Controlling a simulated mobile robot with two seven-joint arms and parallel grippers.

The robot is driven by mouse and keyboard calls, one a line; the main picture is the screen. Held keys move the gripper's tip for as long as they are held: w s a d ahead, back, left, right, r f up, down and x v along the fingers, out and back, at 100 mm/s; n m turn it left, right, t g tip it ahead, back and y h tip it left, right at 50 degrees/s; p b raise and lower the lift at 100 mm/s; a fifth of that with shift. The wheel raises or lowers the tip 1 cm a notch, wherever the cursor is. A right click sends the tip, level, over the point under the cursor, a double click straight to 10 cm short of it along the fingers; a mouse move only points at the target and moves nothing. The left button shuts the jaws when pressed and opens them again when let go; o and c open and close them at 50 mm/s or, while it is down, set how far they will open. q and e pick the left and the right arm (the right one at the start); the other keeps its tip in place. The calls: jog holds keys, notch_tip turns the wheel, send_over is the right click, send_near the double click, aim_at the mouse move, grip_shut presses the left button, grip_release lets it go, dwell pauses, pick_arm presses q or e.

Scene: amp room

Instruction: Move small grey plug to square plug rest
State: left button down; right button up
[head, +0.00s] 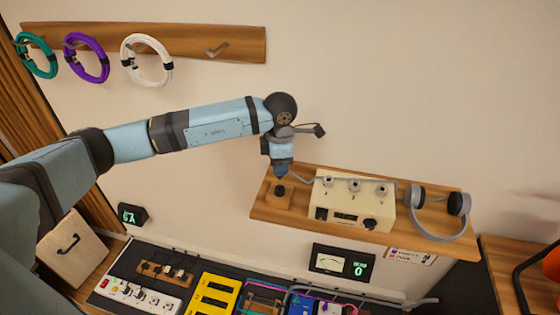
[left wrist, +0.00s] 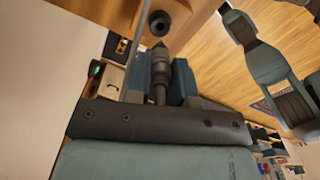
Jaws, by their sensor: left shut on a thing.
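My left gripper (head: 281,168) comes in from the left above the shelf. It is shut on the small grey plug. In the left wrist view the plug (left wrist: 158,68) sits between the two fingers, with its dark tip pointing away from my wrist. A square wooden plug rest (head: 270,200) with a round black socket (head: 280,190) stands at the shelf's left end, just below the gripper. The socket also shows in the left wrist view (left wrist: 159,22), beyond the plug tip and apparently apart from it. My right gripper is not in view.
Headphones (head: 440,209) sit at the shelf's (head: 305,224) right end. A grey cable runs between gripper and amplifier. Below is a pedal board (head: 145,297); coiled cables (head: 147,60) hang upper left.

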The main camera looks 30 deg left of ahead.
aim_at(280, 177)
pick_arm(q)
jog(key=shift+f+b, duration=0.6)
jog(key=shift+f, duration=1.15)
jog(key=shift+f+b, duration=0.6)
jog(key=c, duration=0.9)
grip_release()
notch_tip(280, 177, up, 13)
jog(key=b, duration=0.2)
jog(key=shift+b, duration=0.3)
jog(key=shift+r, duration=0.45)
